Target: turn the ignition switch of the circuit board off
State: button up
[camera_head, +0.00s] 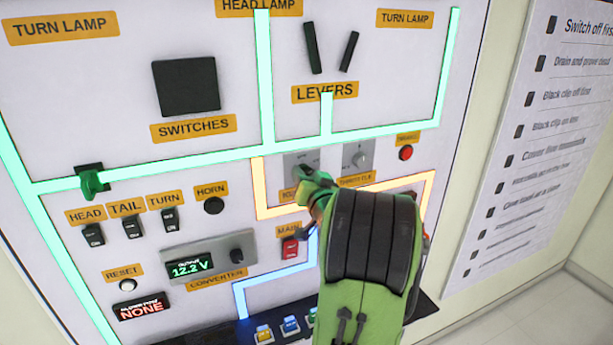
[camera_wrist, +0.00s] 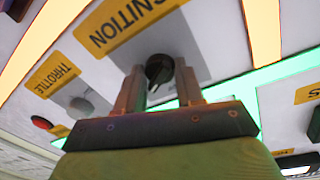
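The ignition switch is a dark round knob (camera_wrist: 159,70) on a grey plate (camera_wrist: 185,45), beside the yellow IGNITION label (camera_wrist: 125,20) in the wrist view. My gripper (camera_wrist: 160,82) is open, with one finger on each side of the knob and visible gaps between. I cannot tell how far the fingers reach past it. In the head view my green and black gripper (camera_head: 318,190) covers the knob; part of its grey plate (camera_head: 299,160) and label (camera_head: 287,196) show.
The throttle knob (camera_head: 361,160) and a red button (camera_head: 405,153) are close on the right. The red MAIN switch (camera_head: 290,248) is below left. A green clip (camera_head: 91,182) sits at the panel's left. Coloured strips run across the panel.

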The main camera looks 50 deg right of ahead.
jog(key=c, duration=0.5)
jog(key=shift+f+b, duration=0.15)
jog(key=shift+b, duration=0.65)
jog(key=shift+n+b, duration=0.5)
jog(key=shift+b, duration=0.1)
jog(key=n+b, duration=0.1)
jog(key=b, duration=0.2)
jog(key=n+b, duration=0.2)
jog(key=b, duration=0.2)
jog(key=shift+f, duration=0.3)
jog(key=n+b, duration=0.2)
jog(key=b, duration=0.1)
jog(key=n+b, duration=0.3)
jog(key=b, duration=0.1)
jog(key=n+t+b, duration=0.1)
jog(key=n+b, duration=0.2)
jog(key=b, duration=0.1)
jog(key=shift+d+r, duration=0.1)
jog(key=shift+r, duration=0.15)
jog(key=shift+n+b, duration=0.3)
jog(key=shift+b, duration=0.05)
